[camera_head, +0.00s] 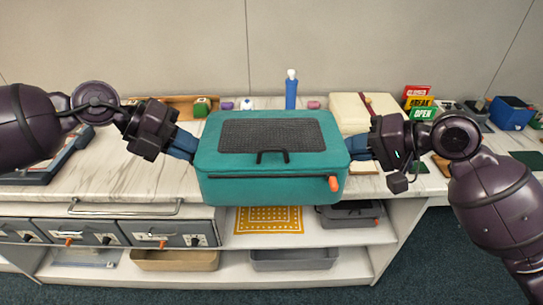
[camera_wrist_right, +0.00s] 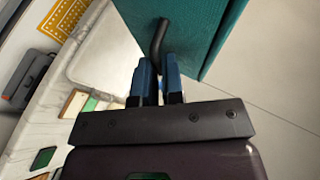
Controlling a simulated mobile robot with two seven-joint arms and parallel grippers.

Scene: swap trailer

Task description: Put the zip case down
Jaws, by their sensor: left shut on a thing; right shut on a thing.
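The teal zip case (camera_head: 225,187) has a dark mesh panel on its lid, a black handle and an orange pull at the front right. It is level between my two grippers, in front of and seemingly above the counter's front edge; contact beneath it is hidden. My left gripper (camera_head: 186,143) is shut at the case's left side; its exact hold is hidden. My right gripper (camera_head: 358,146) is at the right side. In the right wrist view, its blue fingers (camera_wrist_right: 158,82) are shut on a black side handle (camera_wrist_right: 158,40) of the case (camera_wrist_right: 190,25).
The marbled counter (camera_head: 105,170) holds a blue bottle (camera_head: 291,92), a cream box (camera_head: 350,110), stacked signs (camera_head: 421,103) and a blue bin (camera_head: 511,112). Below are grey drawers (camera_head: 165,233), a shelf with a yellow patterned mat (camera_head: 268,220) and a grey case (camera_head: 347,215).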

